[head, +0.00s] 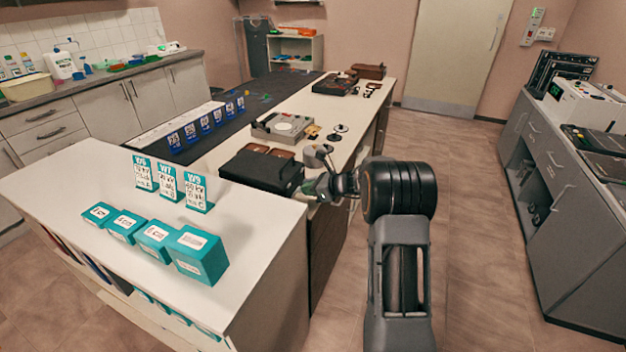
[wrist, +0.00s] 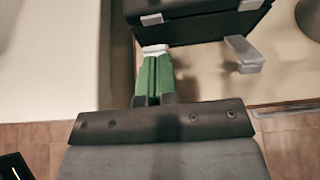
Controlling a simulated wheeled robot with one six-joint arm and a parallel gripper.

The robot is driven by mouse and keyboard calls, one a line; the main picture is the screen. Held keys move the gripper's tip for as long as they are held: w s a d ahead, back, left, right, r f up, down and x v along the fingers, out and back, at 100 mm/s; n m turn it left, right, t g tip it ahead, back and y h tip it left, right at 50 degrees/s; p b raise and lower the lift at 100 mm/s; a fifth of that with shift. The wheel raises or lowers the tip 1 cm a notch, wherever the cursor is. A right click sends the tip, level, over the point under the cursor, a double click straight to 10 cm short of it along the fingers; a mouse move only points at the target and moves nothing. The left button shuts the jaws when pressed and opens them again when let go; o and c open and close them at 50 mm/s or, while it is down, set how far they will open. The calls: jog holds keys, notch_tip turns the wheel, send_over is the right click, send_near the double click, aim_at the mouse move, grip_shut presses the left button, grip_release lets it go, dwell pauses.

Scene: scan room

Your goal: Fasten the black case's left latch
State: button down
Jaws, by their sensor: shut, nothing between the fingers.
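The black case (head: 258,171) lies on the long counter. Its lower part shows in the wrist view (wrist: 195,28) along the top. There, a small silver fitting, apparently the left latch (wrist: 152,19), sits on the case's face. A larger grey latch piece (wrist: 244,52) juts out from the case at the right, below another silver fitting (wrist: 250,5). My gripper (wrist: 156,50) has green fingers with white tips, together and empty, just below the left fitting. Whether they touch the case I cannot tell. In the head view, my gripper (head: 314,186) is at the case's right side, partly hidden.
A white shelf unit (head: 262,236) with teal boxes (head: 202,257) and upright teal cards (head: 197,193) stands in front of the case. A grey device (head: 284,127) and small dark parts lie behind it on the counter. Open floor (head: 480,215) is to the right.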

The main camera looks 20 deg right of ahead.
jog(key=shift+w+a+r+g+h+p, duration=0.35)
jog(key=shift+g+h+p, duration=0.2)
jog(key=shift+p, duration=0.7)
jog(key=shift+w+a+r+g+h+p, duration=0.25)
jog(key=shift+r+g+h+p, duration=0.25)
jog(key=shift+p, duration=0.75)
jog(key=shift+a+p, duration=0.1)
jog(key=shift+p, duration=0.2)
jog(key=shift+w+f, duration=0.1)
jog(key=shift+r+p, duration=0.65)
jog(key=shift+r, duration=0.2)
jog(key=p+v, duration=0.5)
jog(key=v, duration=0.5)
jog(key=shift+w+a+r, duration=0.15)
jog(key=shift+a+r, duration=0.1)
jog(key=shift+r, duration=0.05)
